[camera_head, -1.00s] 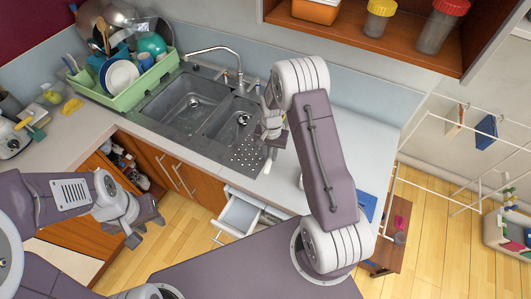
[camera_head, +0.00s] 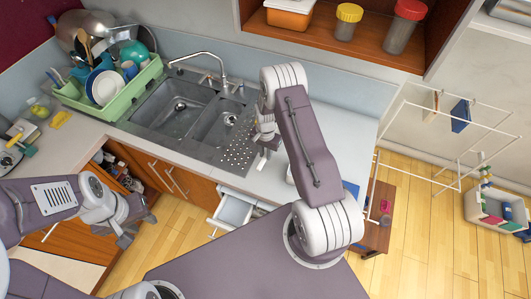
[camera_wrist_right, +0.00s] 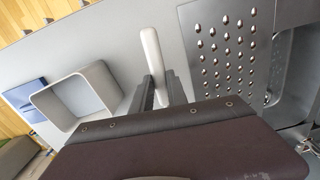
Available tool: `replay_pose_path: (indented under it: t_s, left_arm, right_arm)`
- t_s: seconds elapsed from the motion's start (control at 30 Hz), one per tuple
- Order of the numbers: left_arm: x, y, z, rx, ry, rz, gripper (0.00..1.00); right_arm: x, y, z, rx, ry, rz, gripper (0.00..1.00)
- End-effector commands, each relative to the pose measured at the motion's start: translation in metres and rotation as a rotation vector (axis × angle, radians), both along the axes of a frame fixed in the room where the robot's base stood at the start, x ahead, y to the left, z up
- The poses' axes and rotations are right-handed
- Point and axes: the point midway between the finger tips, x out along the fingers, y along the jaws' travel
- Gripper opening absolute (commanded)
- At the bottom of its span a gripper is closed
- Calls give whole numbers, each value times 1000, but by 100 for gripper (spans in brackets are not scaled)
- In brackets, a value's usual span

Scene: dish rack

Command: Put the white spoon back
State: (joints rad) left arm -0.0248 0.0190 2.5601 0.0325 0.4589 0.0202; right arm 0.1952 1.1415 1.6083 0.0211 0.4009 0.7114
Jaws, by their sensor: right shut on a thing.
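The white spoon (camera_wrist_right: 152,55) is between the fingers of my right gripper (camera_wrist_right: 160,90) in the right wrist view. Its pale handle sticks out past the fingertips; the rest is hidden by the gripper. In the head view my right gripper (camera_head: 265,138) hangs over the counter beside the perforated drainboard, with the spoon's pale end (camera_head: 262,161) below it. I cannot tell whether the spoon touches the counter. My left gripper (camera_head: 136,226) is open and empty, over the floor in front of the cabinets.
An open drawer (camera_head: 232,212) juts out below the counter. A green dish rack (camera_head: 110,105) with dishes and utensils stands left of the sink (camera_head: 172,108). The wrist view shows an open pale box (camera_wrist_right: 72,98) and a blue item (camera_wrist_right: 27,96) on the counter.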

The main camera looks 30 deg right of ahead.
Motion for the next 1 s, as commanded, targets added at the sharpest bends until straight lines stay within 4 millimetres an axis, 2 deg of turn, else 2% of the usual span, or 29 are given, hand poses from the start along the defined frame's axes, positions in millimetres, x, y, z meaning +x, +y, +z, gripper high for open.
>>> replay_pose_path:
  t_s: [0.03, 0.4, 0.77, 0.8, 1.0]
  left_arm:
    - [0, 0, -9, 0, 0, 0, 36]
    - [0, 0, -48, 0, 0, 0, 36]
    - [0, 0, -50, 0, 0, 0, 36]
    - [0, 0, -50, 0, 0, 0, 36]
    - [0, 0, -50, 0, 0, 0, 36]
  right_arm:
    - [0, 0, -10, 0, 0, 0, 0]
    - [0, 0, -53, 1, 1, 1, 0]
    - [0, 0, -57, 0, 0, 1, 0]
    - [0, 0, -57, 0, 0, 1, 26]
    - [0, 0, -57, 0, 0, 1, 26]
